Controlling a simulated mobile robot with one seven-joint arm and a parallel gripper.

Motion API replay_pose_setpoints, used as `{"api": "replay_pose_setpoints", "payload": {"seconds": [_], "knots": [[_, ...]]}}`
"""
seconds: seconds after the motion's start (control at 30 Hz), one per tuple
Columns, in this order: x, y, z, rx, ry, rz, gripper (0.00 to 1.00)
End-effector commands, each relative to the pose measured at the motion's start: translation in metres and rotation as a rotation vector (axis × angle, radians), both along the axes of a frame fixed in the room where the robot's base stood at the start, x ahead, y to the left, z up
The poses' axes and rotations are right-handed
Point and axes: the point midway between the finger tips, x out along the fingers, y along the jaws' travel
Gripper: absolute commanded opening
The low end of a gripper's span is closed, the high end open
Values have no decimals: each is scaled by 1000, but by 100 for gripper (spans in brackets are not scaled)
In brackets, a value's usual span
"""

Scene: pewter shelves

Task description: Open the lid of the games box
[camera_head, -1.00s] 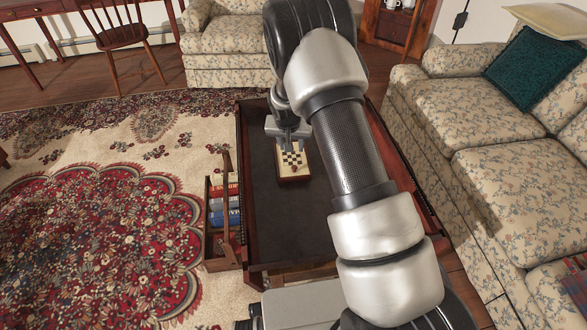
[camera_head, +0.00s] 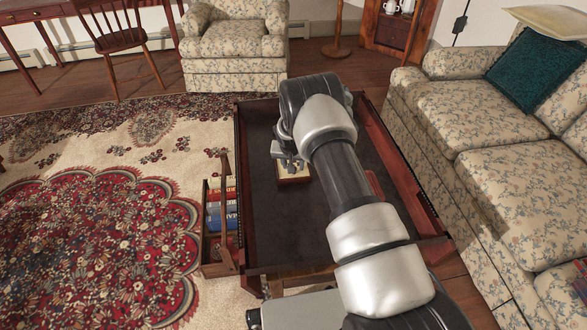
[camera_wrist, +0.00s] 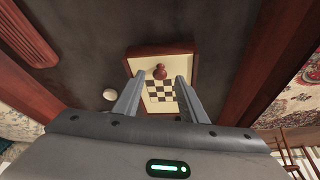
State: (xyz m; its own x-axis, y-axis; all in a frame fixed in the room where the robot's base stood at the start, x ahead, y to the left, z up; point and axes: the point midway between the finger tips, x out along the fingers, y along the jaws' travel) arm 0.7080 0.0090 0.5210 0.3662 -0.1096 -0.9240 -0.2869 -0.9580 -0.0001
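The games box (camera_head: 293,179) is a small brown wooden box on the dark table surface. Its pale lid carries a checkered board and a brown pawn shape, and it looks shut. In the wrist view the box (camera_wrist: 192,51) lies straight ahead of my gripper. My gripper (camera_wrist: 161,76) is open, its two fingers apart with nothing held between them. The fingertips overlap the lid in this view; I cannot tell if they touch it. In the head view my gripper (camera_head: 291,161) is over the box's far side and covers part of it.
The dark table (camera_head: 266,230) has a raised wooden rim. A reddish thing (camera_head: 375,184) lies partly behind my arm. A wooden rack of books (camera_head: 222,218) stands at the table's left. A floral sofa (camera_head: 490,130) flanks the right. Table surface left of the box is clear.

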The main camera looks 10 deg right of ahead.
Motion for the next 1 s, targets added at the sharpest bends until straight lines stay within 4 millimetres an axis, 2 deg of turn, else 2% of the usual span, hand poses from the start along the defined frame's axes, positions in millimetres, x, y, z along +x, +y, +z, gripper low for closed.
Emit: {"api": "replay_pose_setpoints", "payload": {"seconds": [0.1, 0.43, 0.67, 0.87, 1.0], "knots": [[3, -2, -9, 0, -1, -1, 38], [5, -2, -11, 0, -1, -1, 38], [4, -2, -11, 0, 0, 0, 0], [4, -2, -10, 0, 0, 0, 0], [-5, -1, -8, -1, 2, 1, 0]]}}
